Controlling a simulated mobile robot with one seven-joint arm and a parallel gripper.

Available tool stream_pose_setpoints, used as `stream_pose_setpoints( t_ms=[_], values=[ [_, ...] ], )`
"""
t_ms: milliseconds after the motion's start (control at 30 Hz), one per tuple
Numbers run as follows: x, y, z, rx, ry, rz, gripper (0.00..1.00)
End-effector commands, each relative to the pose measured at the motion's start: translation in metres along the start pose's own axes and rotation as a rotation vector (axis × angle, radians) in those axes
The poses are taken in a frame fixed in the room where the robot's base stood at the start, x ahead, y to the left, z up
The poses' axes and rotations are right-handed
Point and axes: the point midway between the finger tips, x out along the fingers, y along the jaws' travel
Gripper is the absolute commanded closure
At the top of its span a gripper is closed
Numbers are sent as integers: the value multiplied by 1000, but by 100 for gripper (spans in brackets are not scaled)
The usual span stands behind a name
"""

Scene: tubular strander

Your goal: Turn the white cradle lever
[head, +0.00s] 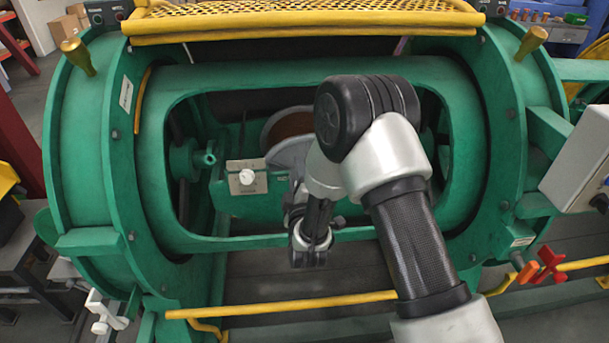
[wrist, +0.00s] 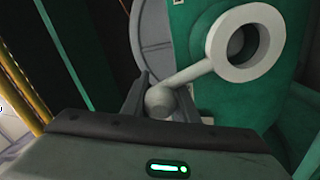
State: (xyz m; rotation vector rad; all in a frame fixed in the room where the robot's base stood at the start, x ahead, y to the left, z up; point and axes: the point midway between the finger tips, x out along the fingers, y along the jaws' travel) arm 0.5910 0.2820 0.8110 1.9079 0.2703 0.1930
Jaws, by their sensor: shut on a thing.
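The white cradle lever (wrist: 201,70) shows in the wrist view as a pale grey-white arm. It has a round ring hub at the upper right and a ball knob at its lower left end. My gripper (wrist: 160,95) is shut on the ball knob, with one dark finger on each side of it. The hub lies against a green part of the machine. In the head view my arm reaches into the opening of the green tube and hides the lever and the fingertips.
A white knob on a pale plate (head: 247,183) sits inside the opening, left of my arm. A grey spool flange (head: 288,152) is close behind my wrist. The green frame edges surround the opening, with a yellow rail (head: 281,304) below and a yellow mesh guard (head: 300,20) above.

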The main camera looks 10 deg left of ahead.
Motion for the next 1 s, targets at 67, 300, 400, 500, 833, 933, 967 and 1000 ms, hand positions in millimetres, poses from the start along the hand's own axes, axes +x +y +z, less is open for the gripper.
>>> stream_pose_setpoints(
  t_ms=[67, 300, 400, 500, 833, 933, 967, 1000],
  values=[
    [0, -4, 3, -42, -10, 2, 100],
    [0, -7, 0, -105, -13, 1, 100],
    [0, -7, 0, -116, -15, 1, 100],
    [0, -7, 0, -119, -17, 1, 100],
    [0, -7, 2, -119, -19, 0, 67],
    [0, -8, 0, -117, -17, -1, 57],
    [0, -8, 0, -117, -16, -2, 57],
    [0, -8, 0, -116, -15, -3, 57]
  ],
)
